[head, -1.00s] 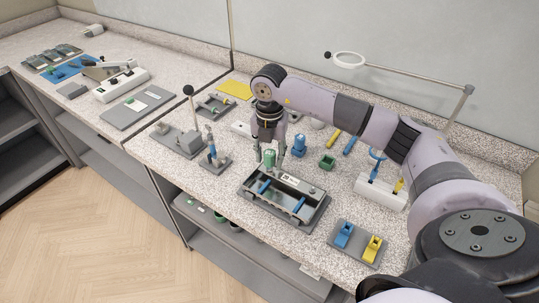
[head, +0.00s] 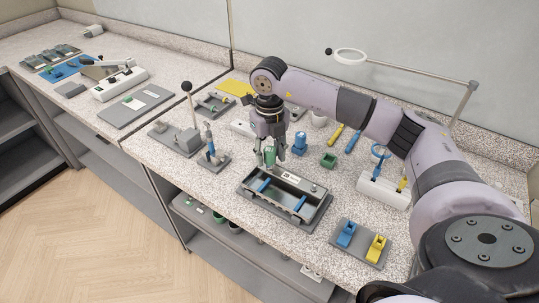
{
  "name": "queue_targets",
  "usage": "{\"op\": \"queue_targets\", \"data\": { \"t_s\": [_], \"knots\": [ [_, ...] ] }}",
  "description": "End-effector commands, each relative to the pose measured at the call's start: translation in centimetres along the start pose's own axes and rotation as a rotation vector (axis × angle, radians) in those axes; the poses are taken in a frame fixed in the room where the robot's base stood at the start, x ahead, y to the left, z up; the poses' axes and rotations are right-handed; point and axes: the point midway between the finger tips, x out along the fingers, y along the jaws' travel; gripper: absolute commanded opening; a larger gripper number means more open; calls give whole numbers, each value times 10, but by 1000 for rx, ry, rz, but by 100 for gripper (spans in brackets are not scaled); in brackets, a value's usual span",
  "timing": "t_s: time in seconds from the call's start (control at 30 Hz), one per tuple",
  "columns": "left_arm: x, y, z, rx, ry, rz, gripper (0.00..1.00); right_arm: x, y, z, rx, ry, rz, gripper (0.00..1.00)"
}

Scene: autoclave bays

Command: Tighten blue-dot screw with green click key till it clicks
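My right gripper (head: 270,159) points down over the back left corner of a dark open fixture (head: 246,194) with blue bars across it. Its fingers are closed around the green click key (head: 269,156), which stands roughly upright there. The lower end of the key is too small to tell whether it touches a screw. The blue-dot screw cannot be made out; the key and the fingers cover that corner. My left gripper is not in view.
A blue key (head: 299,143) and a green open block (head: 328,160) stand behind the fixture. A board with blue and yellow clips (head: 361,257) lies to its right front. A lever stand (head: 188,137) is at its left.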

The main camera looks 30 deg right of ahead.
Motion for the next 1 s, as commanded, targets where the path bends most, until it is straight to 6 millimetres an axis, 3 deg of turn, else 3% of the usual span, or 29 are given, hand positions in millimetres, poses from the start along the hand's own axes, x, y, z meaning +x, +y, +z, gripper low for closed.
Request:
{"op": "queue_targets", "data": {
  "t_s": [1.0],
  "knots": [
    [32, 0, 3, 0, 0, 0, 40, 2, 0, 0, -856, -1, 0, 38]
  ]
}}
